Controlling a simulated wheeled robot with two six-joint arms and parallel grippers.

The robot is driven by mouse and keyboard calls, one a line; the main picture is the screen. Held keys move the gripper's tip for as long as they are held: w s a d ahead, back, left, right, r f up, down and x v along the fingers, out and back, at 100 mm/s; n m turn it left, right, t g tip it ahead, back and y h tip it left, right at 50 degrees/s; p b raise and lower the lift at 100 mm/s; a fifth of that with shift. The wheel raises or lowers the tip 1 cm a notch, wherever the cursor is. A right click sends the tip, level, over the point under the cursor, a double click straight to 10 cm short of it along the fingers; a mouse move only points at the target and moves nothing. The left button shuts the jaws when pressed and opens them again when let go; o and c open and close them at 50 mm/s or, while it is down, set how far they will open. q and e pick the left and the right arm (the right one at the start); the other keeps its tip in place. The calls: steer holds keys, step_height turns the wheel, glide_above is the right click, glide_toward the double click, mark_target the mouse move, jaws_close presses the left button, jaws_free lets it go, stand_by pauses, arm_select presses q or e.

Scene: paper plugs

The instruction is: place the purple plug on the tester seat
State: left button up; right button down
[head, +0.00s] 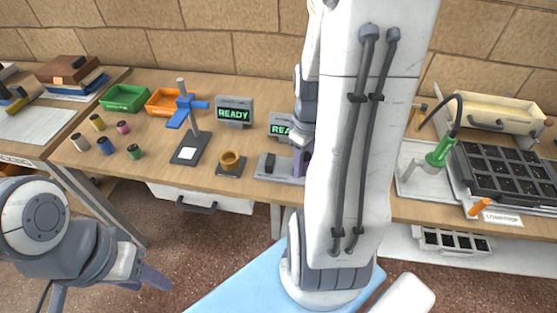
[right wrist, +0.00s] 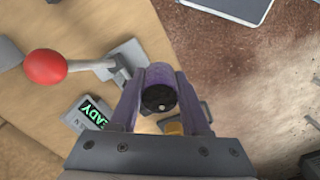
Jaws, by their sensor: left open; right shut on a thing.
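My right gripper (right wrist: 160,105) is shut on the purple plug (right wrist: 158,76), a short cylinder with a dark end face, held between its two purple fingers. In the head view my right gripper (head: 301,163) is at the grey tester base (head: 266,172), partly hidden by my right arm; the plug cannot be made out there. The base carries a small black block, and its right part is hidden. I cannot tell whether the plug touches the seat. My left gripper (head: 146,278) is open and empty, low in front of the table at the left.
Two READY displays (head: 235,111) stand behind the testers. A brass ring on a dark base (head: 230,161) is just left. A red ball lever (right wrist: 45,66) shows in the right wrist view. Several coloured spools (head: 105,145) and green and orange trays (head: 124,97) are at the left.

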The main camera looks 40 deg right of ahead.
glide_above(283, 170)
step_height(283, 170, down, 6)
steer(key=shift+w+r, duration=0.1)
steer(key=shift+f+p, duration=0.35)
steer(key=shift+f, duration=1.7)
steer(key=shift+f, duration=0.2)
steer(key=shift+c, duration=1.8)
jaws_free()
